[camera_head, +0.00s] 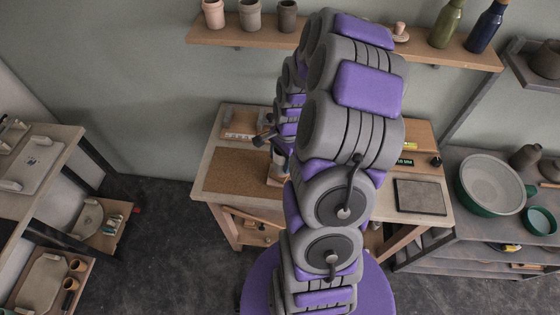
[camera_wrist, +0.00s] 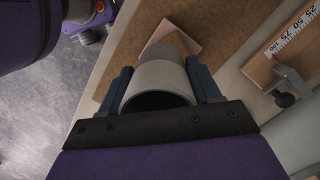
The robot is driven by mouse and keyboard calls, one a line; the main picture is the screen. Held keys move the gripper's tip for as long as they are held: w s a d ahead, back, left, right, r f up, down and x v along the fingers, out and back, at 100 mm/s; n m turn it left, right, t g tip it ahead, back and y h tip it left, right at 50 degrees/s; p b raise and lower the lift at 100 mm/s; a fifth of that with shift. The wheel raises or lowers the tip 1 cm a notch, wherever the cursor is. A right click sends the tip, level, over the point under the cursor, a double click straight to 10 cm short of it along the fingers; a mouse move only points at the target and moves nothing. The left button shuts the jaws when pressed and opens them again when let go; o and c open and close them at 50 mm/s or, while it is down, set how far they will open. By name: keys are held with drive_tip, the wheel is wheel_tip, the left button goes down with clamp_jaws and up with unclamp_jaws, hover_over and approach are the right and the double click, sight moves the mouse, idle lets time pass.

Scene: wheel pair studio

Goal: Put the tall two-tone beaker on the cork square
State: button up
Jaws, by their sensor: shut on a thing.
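The tall beaker (camera_wrist: 160,78) is in my gripper (camera_wrist: 162,80), its round open mouth facing the wrist camera. In the head view the beaker (camera_head: 278,159) shows beside my arm, over the bench.
The brown mat (camera_head: 235,173) covers the left of the bench (camera_head: 204,170). A wooden piece with a number scale (camera_wrist: 285,45) and a dark-knobbed clamp (camera_wrist: 287,91) are at the right in the wrist view. A dark grey pad (camera_head: 420,197) lies on the bench's right. My arm hides the middle.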

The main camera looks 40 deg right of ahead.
drive_tip(key=shift+w+d, duration=0.3)
drive_tip(key=shift+w, duration=0.45)
wheel_tip(320, 180, down, 4)
drive_tip(key=shift+r+b, duration=0.1)
drive_tip(key=shift+b, duration=0.45)
drive_tip(key=shift+r, duration=0.1)
drive_tip(key=o, duration=1.2)
drive_tip(key=shift+o, duration=0.2)
